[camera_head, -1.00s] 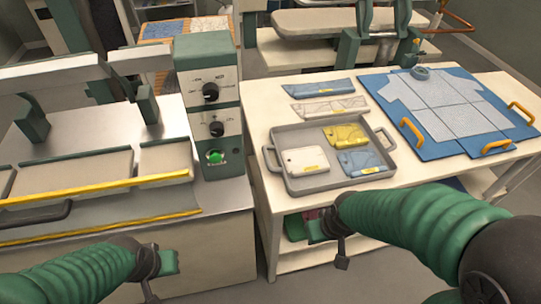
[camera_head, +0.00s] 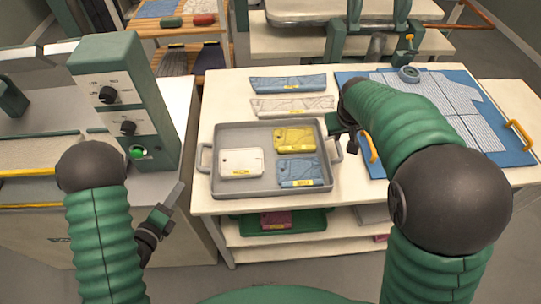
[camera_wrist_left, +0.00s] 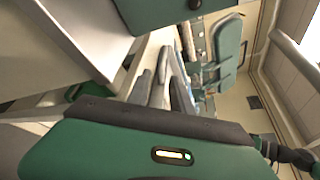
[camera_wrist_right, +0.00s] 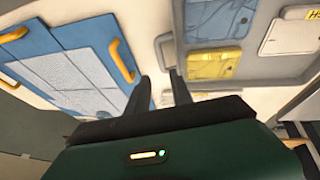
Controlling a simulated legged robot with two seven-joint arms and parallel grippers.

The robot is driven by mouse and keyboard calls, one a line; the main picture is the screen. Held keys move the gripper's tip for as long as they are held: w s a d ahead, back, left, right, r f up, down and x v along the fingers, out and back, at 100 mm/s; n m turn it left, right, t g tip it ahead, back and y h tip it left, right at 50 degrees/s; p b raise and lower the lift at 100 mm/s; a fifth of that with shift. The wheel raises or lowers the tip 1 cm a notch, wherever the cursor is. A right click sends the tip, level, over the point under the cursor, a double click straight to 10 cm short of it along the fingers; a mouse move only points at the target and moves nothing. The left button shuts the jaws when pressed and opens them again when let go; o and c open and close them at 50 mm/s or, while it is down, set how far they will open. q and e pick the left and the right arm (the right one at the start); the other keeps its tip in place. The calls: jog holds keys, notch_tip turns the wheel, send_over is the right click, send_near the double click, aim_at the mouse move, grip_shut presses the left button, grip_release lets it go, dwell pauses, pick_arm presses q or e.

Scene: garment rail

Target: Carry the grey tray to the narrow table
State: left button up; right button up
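The grey tray (camera_head: 270,205) lies flat on a white table (camera_head: 215,88). It holds a white (camera_head: 241,163), a yellow (camera_head: 294,139) and a blue (camera_head: 297,172) folded garment. My right gripper (camera_head: 340,134) is beside the tray's right handle (camera_head: 336,150); in the right wrist view its two fingers (camera_wrist_right: 160,90) are apart, with the handle (camera_wrist_right: 164,50) just beyond them. My left gripper (camera_head: 168,207) is open and empty, left of and lower than the left handle (camera_head: 204,158), apart from it. I cannot tell which table is the narrow one.
A press machine with a green control box (camera_head: 122,100) stands at the left. A blue board (camera_head: 500,145) with yellow handles lies right of the tray. Two folded strips (camera_head: 290,84) lie behind it. A wooden shelf table (camera_head: 152,28) stands at the back left.

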aim_at(200, 157)
pick_arm(q)
jog(key=shift+s+d+r+m, duration=0.1)
jog(key=shift+r+m, duration=0.1)
jog(key=shift+m, duration=0.1)
pick_arm(e)
jog(key=shift+w+r, duration=0.1)
jog(key=shift+w, duration=0.1)
